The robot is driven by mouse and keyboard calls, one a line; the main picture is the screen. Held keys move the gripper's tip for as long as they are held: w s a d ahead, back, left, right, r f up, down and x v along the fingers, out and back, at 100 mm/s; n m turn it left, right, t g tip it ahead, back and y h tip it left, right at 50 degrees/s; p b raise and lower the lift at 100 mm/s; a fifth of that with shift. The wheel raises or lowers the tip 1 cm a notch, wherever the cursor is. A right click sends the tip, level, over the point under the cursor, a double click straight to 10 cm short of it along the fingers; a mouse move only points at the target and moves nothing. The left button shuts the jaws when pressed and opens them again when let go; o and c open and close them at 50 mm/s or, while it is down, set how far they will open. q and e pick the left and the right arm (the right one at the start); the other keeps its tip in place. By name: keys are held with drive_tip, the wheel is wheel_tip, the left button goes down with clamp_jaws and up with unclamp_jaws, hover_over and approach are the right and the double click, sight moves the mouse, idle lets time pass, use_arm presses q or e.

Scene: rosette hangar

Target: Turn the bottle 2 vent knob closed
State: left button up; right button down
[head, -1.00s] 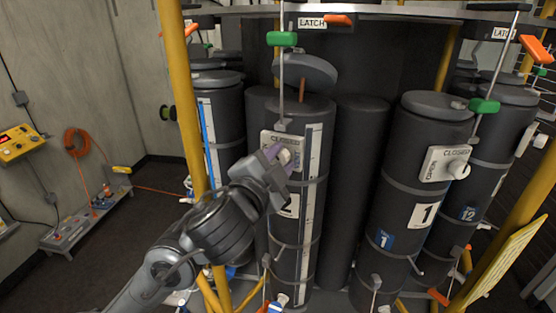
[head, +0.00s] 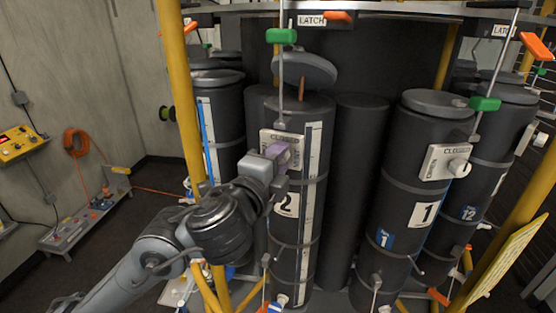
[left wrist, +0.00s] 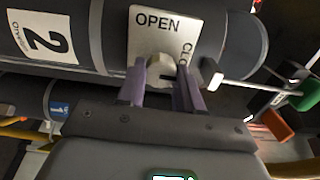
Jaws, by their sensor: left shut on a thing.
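Bottle 2 (head: 258,225) is a dark grey cylinder with a white number plate, and it also shows sideways in the left wrist view (left wrist: 85,18). Its white vent plate (head: 269,135) carries OPEN and CLOSED lettering, clearer in the left wrist view (left wrist: 205,22). My left gripper (head: 284,156) is at this plate. In the left wrist view my left gripper (left wrist: 163,80) has its purple fingers on either side of the pale vent knob (left wrist: 160,66), shut on it. The knob's exact pointing is partly hidden by the fingers. My right gripper is not in view.
Bottle 1 (head: 402,165) stands to the right with its own vent knob (head: 458,166). A thin rod with a green handle (head: 281,36) runs down in front of bottle 2. A yellow post (head: 181,90) rises left of it. Bottle 2's lid (head: 305,70) is tilted up.

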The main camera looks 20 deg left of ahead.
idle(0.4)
use_arm(q)
drive_tip(key=o, duration=1)
drive_tip(key=shift+o, duration=0.2)
drive_tip(key=shift+s, duration=0.1)
drive_tip(key=s+p, duration=0.3)
drive_tip(key=s, duration=0.7)
drive_tip(key=shift+s+a+p, duration=0.15)
drive_tip(key=shift+s+p, duration=0.2)
drive_tip(key=shift+p, duration=0.05)
